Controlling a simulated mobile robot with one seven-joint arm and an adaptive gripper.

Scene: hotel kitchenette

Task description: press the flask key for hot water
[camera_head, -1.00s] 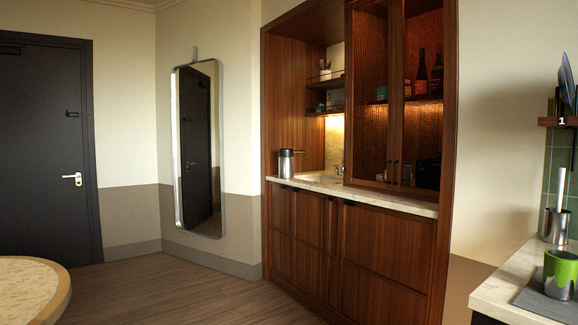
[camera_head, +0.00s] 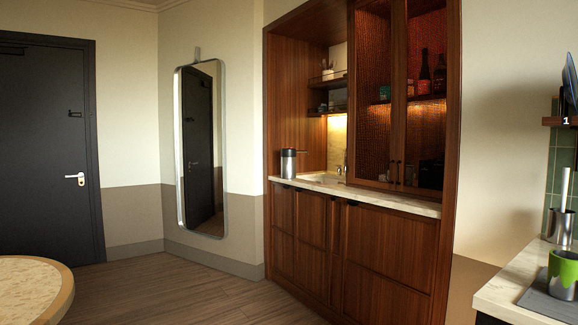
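A silver flask (camera_head: 288,163) with a dark top stands upright at the left end of the pale counter (camera_head: 399,202) in the wooden kitchenette. A thin bar shows beside its top on the right; I cannot tell whether it belongs to the flask. The flask's key is too small to make out. My gripper is not in view.
A round table (camera_head: 68,279) is at the lower left. A second counter (camera_head: 500,291) at the lower right holds a green cup (camera_head: 561,272) and a metal container (camera_head: 559,228). Wooden floor (camera_head: 172,291) lies open before the cabinet. A mirror (camera_head: 200,150) hangs left of it.

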